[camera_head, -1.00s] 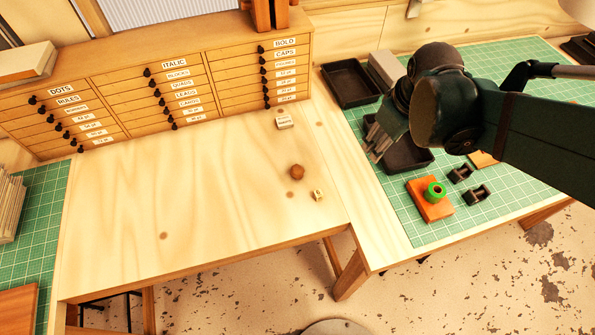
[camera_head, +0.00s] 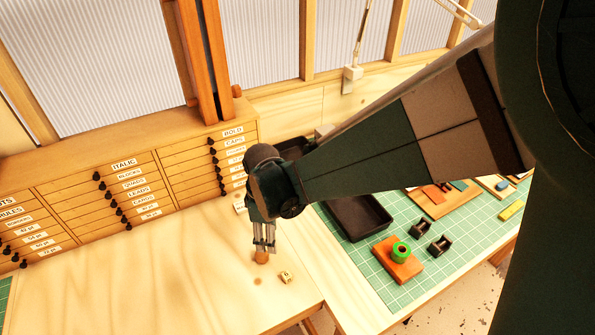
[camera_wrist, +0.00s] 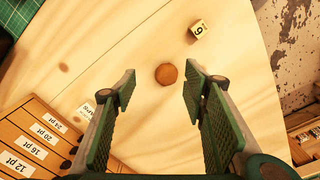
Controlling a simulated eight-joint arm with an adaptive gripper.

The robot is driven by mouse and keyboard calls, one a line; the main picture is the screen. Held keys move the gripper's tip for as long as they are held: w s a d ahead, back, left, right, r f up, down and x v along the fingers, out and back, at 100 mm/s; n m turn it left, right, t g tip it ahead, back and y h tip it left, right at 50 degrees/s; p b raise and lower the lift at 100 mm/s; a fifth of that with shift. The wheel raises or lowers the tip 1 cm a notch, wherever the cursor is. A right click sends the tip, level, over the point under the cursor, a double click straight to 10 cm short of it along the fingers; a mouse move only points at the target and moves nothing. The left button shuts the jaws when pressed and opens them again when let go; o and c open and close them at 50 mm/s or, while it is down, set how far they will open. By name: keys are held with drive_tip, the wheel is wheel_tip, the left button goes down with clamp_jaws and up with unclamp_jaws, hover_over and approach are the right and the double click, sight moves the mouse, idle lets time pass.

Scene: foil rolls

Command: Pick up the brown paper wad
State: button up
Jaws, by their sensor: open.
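The brown paper wad (camera_head: 261,257) is a small round ball on the pale wooden bench top. In the wrist view the wad (camera_wrist: 166,74) lies between the lines of the two fingers, a little beyond their tips. My gripper (camera_head: 263,245) points down just above the wad in the head view, and its fingers partly overlap the wad there. In the wrist view my gripper (camera_wrist: 160,88) has its green-padded fingers spread wide with nothing between them. I cannot tell the exact height gap.
A small numbered cube (camera_head: 285,277) sits right of the wad; it also shows in the wrist view (camera_wrist: 198,29). A labelled drawer cabinet (camera_head: 130,190) stands behind. A dark tray (camera_head: 360,218) and an orange block with a green roll (camera_head: 401,253) are on the right-hand green mat.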

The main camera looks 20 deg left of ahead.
sight(262, 254)
drive_tip(key=shift+n, duration=0.6)
drive_tip(key=a+f, duration=0.1)
drive_tip(key=s+a+f, duration=0.1)
drive_tip(key=shift+s+a+f, duration=0.2)
drive_tip(key=shift+s+a, duration=0.1)
drive_tip(key=shift+a, duration=0.1)
drive_tip(key=shift+f, duration=0.1)
drive_tip(key=shift+f, duration=1.2)
drive_tip(key=shift+f, duration=0.15)
drive_tip(key=shift+f+p, duration=0.3)
drive_tip(key=shift+f, duration=2.15)
drive_tip(key=shift+c, duration=0.6)
drive_tip(key=c, duration=0.7)
